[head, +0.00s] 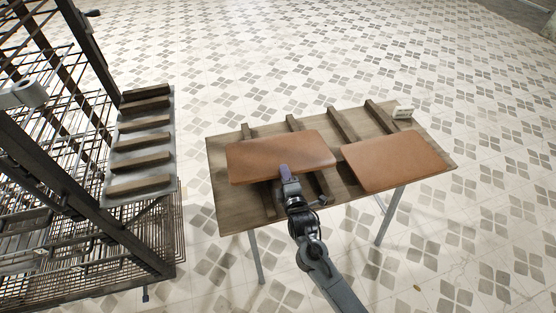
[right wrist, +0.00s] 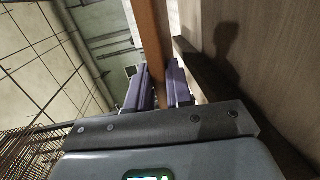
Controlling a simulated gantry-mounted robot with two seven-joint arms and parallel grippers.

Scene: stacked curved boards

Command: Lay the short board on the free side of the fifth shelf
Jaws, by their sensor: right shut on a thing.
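Two flat reddish-brown boards lie side by side on a wooden table in the head view, the left board (head: 250,160) and the right board (head: 395,160). They look alike in size, so I cannot tell which is the short one. My right gripper (head: 285,172) is shut on the near edge of the left board. In the right wrist view its purple fingers (right wrist: 168,88) stand on both sides of the board (right wrist: 150,35). A rack shelf (head: 113,198) with several dark wooden slats is at the left, with no board on it. I cannot tell which shelf number it is. My left gripper is out of view.
The table (head: 228,215) carries several wooden slats (head: 342,124) under the boards. A small white card (head: 403,112) stands at its back right. The dark metal rack (head: 75,190) with wire mesh fills the left side. Open tiled floor separates rack and table.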

